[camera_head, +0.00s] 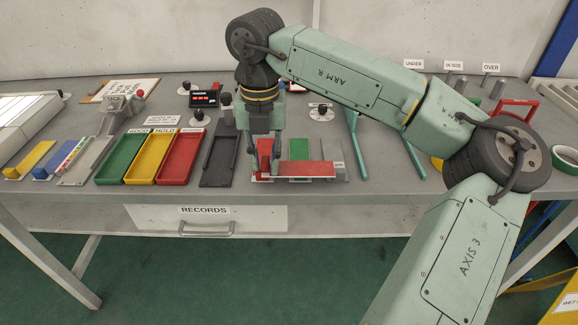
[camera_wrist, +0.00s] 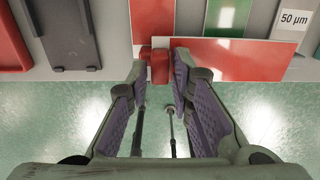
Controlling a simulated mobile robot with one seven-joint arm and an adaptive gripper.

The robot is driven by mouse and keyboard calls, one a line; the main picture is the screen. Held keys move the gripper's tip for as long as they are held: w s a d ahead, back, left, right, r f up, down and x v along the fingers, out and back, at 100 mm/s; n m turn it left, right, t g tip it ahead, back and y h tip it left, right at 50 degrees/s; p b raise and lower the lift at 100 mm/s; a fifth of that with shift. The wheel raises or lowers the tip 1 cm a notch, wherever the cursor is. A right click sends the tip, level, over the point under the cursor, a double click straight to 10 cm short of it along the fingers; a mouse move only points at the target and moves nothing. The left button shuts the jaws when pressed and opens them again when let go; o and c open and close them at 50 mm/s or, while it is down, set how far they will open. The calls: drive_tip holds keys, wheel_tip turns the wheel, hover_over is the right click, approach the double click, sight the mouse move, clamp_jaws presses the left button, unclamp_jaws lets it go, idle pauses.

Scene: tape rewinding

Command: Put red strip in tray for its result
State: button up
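A long flat red strip (camera_wrist: 235,60) lies crosswise at the table's front edge, and it also shows in the head view (camera_head: 308,169). A small red block (camera_wrist: 160,67) with a pale piece behind it is at the strip's left end. My gripper (camera_wrist: 159,72) is pointed down there, also seen in the head view (camera_head: 264,170). Its fingers are apart, one on each side of the red block, with a slim gap at the left; contact at the right is unclear. Three trays, green (camera_head: 107,180), yellow (camera_head: 139,180) and red (camera_head: 171,181), stand left, labelled above; one label reads HOLD.
A dark grey tray (camera_head: 232,153) stands just left of my gripper. A green panel (camera_head: 299,148) lies behind the strip. Teal rods (camera_head: 414,157) are at the right. Yellow (camera_head: 30,160) and blue (camera_head: 56,160) blocks are at the far left. The front edge is close.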

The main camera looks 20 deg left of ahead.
clamp_jaws()
idle(0.3)
